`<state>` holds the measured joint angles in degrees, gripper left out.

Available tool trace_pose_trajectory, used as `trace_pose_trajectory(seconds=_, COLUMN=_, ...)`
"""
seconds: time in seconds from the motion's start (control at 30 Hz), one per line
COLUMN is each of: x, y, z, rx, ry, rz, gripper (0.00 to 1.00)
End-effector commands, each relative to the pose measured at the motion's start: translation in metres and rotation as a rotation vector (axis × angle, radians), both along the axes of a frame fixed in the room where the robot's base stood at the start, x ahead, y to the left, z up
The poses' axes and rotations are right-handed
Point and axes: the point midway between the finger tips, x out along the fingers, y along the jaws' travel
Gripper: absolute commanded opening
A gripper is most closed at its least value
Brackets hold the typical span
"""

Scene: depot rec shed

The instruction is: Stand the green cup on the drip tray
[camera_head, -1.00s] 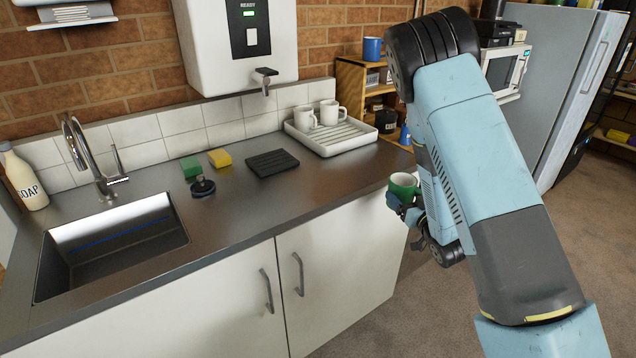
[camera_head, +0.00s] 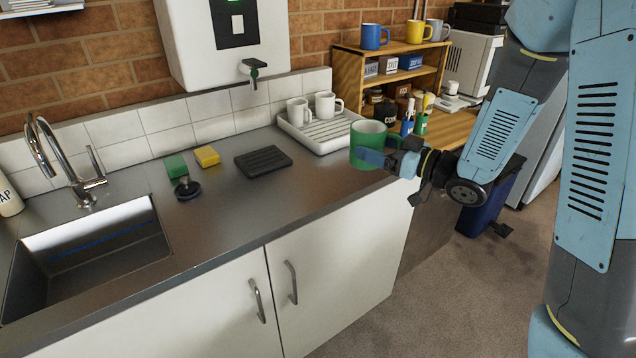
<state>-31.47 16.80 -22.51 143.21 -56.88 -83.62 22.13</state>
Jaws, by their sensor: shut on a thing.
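The green cup (camera_head: 368,138), white inside, is held about upright in my gripper (camera_head: 386,160). My gripper is shut on its side from the right, and its fingers hide part of the cup. The cup is near the right end of the counter, just in front of the white draining rack in the picture. The black ridged drip tray (camera_head: 263,161) lies flat and empty on the counter, left of the cup and apart from it.
The white draining rack (camera_head: 322,138) holds two white mugs (camera_head: 326,105). A wall boiler's tap (camera_head: 253,68) hangs above the counter. Left of the drip tray are a yellow sponge (camera_head: 207,156), a green block (camera_head: 175,166), a dark round plug (camera_head: 187,190) and the sink (camera_head: 92,240).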

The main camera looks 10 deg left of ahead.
Motion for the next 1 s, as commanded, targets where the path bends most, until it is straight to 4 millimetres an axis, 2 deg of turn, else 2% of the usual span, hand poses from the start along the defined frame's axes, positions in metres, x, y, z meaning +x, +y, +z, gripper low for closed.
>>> trace_pose_trajectory(seconds=0.17, x=0.003, y=0.034, z=-0.011, rx=-0.002, ry=0.002, rz=0.030, gripper=0.38)
trace_pose_trajectory(seconds=0.5, x=0.027, y=0.101, z=-0.040, rx=-0.001, ry=0.000, rz=0.043, gripper=0.38)
trace_pose_trajectory(seconds=0.8, x=0.040, y=0.126, z=-0.076, rx=-0.001, ry=0.001, rz=0.040, gripper=0.38)
trace_pose_trajectory(seconds=1.0, x=0.046, y=0.137, z=-0.089, rx=0.001, ry=0.000, rz=0.038, gripper=0.38)
